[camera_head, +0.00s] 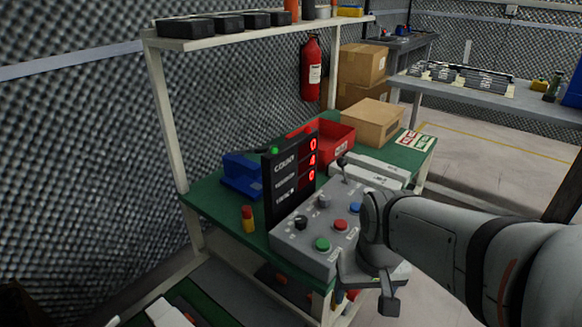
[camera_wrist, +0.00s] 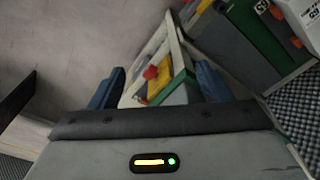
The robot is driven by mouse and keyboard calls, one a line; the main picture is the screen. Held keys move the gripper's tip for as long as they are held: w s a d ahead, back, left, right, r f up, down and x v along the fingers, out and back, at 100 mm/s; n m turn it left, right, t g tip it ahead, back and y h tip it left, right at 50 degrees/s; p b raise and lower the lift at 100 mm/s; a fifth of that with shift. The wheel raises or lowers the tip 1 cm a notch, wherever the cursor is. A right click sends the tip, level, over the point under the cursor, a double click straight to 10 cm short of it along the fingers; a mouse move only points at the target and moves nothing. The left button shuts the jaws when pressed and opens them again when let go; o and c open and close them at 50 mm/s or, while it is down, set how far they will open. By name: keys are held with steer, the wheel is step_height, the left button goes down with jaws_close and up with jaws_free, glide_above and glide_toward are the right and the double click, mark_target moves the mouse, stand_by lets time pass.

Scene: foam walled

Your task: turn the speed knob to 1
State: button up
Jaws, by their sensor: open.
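The grey control panel (camera_head: 290,240) sits on the green-topped bench. It carries a black knob (camera_head: 301,222) and a grey knob (camera_head: 323,201); their labels are too small to read, so I cannot tell which is the speed knob. Green (camera_head: 322,244), red (camera_head: 340,224) and blue (camera_head: 355,208) buttons lie beside them. My gripper (camera_head: 371,284) is at the panel's front right, apart from both knobs. It also shows in the wrist view (camera_wrist: 158,88), its two blue fingers spread with nothing gripped. The knobs are not seen in the wrist view.
A black display (camera_head: 290,178) behind the panel reads 0, 4, 0 in red. A lever (camera_head: 343,167) rises at the panel's back. A red bin (camera_head: 335,142), a cardboard box (camera_head: 370,122) and a blue bin (camera_head: 241,175) stand on the bench. Shelf posts flank its back.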

steer(key=w+a+r+m+p, duration=0.1)
steer(key=w+r+p, duration=0.1)
steer(key=w, duration=0.2)
steer(key=w+a+r+m+p, duration=0.1)
steer(key=w+r+p, duration=0.1)
steer(key=w, duration=0.2)
steer(key=w+a+r+m+p, duration=0.1)
steer(key=w+r+p, duration=0.1)
steer(key=w, duration=0.2)
steer(key=shift+w+a+r+m+g+p, duration=0.1)
steer(key=shift+a+m+g+p, duration=0.2)
steer(key=shift+a+m+p, duration=0.1)
steer(key=c, duration=0.4)
steer(key=m+p, duration=0.4)
steer(key=p, duration=0.1)
glide_toward(301, 219)
steer(key=shift+d+f+g, duration=0.25)
steer(key=shift+f+g, duration=0.05)
steer(key=shift+f, duration=0.1)
steer(key=shift+w+a+f, duration=0.15)
steer(key=shift+a, duration=0.05)
steer(key=shift+w+a+f, duration=0.1)
steer(key=shift+f, duration=0.15)
step_height(301, 219, down, 7)
steer(key=shift+f+b, duration=0.25)
steer(key=shift+b, duration=0.35)
steer(key=shift+c, duration=0.2)
steer(key=c, duration=0.9)
